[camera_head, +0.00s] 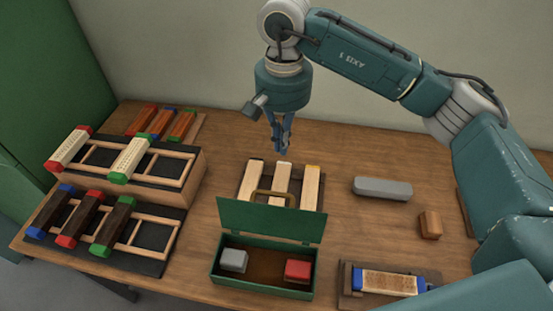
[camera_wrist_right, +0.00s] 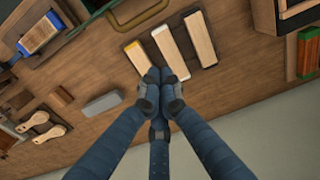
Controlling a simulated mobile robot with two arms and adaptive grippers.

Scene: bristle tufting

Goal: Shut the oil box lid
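The green oil box (camera_head: 262,287) stands at the front middle of the table. Its lid (camera_head: 268,219) is open and stands up along the back edge, with a tan handle (camera_head: 273,196) on it. Inside lie a grey block (camera_head: 233,260) and a red block (camera_head: 298,270). In the right wrist view the handle (camera_wrist_right: 138,17) shows at the top edge. My right gripper (camera_head: 282,152) points down above the table behind the lid, apart from it. Its fingertips (camera_wrist_right: 159,76) look closed together with nothing between them. My left gripper is in neither view.
Pale wooden blocks (camera_head: 282,183) lie on a dark board just behind the lid. A grey bar (camera_head: 382,188) and a small brown block (camera_head: 430,224) lie right. A brush in a holder (camera_head: 388,281) is front right. Racks of brushes (camera_head: 165,217) fill the left.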

